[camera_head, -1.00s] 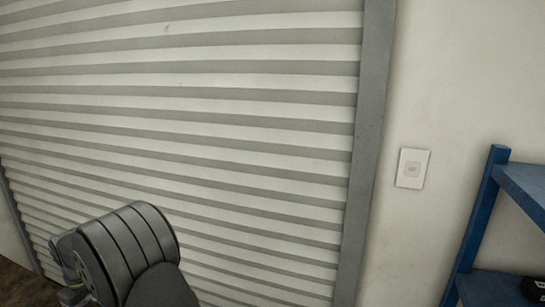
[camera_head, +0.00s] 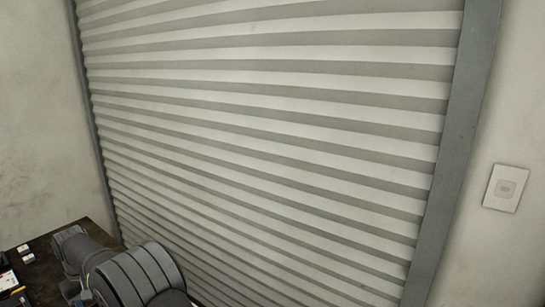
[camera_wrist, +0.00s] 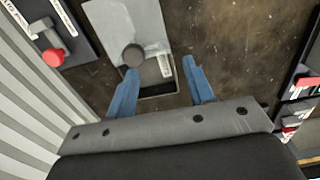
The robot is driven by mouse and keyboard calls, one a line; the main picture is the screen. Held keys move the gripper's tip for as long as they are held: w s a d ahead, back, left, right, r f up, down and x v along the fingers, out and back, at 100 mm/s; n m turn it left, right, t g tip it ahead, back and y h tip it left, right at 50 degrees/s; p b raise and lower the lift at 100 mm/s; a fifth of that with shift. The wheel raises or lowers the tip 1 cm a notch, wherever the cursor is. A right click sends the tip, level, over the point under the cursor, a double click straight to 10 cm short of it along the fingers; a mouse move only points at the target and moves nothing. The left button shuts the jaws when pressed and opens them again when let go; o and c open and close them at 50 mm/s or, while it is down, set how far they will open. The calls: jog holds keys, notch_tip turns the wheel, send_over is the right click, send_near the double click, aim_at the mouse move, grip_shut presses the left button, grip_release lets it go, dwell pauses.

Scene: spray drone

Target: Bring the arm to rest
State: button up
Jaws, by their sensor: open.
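My gripper (camera_wrist: 160,77) shows in the wrist view with its two blue fingers spread apart and nothing between them. Beyond the fingers is a brown, worn surface with a grey plate (camera_wrist: 105,20) that carries a dark round knob. The left finger overlaps part of the plate in the picture; I cannot tell how far apart they are. In the head view only dark grey links of my arm show at the bottom left; the gripper is out of that view.
A ribbed roller shutter (camera_head: 270,130) fills most of the head view, with a wall switch (camera_head: 505,188) to its right. A dark table (camera_head: 40,265) with small items is at lower left. A red knob (camera_wrist: 53,57) sits at upper left in the wrist view.

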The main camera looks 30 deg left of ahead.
jog(key=s+a, duration=0.2)
jog(key=s, duration=0.4)
jog(key=shift+f, duration=0.35)
jog(key=shift+s, duration=0.1)
jog(key=o, duration=1.1)
jog(key=shift+o, duration=0.2)
jog(key=w+d+r+t+y, duration=0.2)
jog(key=w+d+r+t, duration=0.2)
jog(key=w+d+r, duration=0.95)
jog(key=w+a+f, duration=0.3)
jog(key=w+f, duration=0.3)
jog(key=f, duration=0.2)
jog(key=shift+f, duration=0.25)
jog(key=shift+r, duration=0.1)
jog(key=v, duration=0.9)
jog(key=shift+s+d+r, duration=0.15)
jog(key=shift+d+r, duration=0.05)
jog(key=shift+r, duration=0.15)
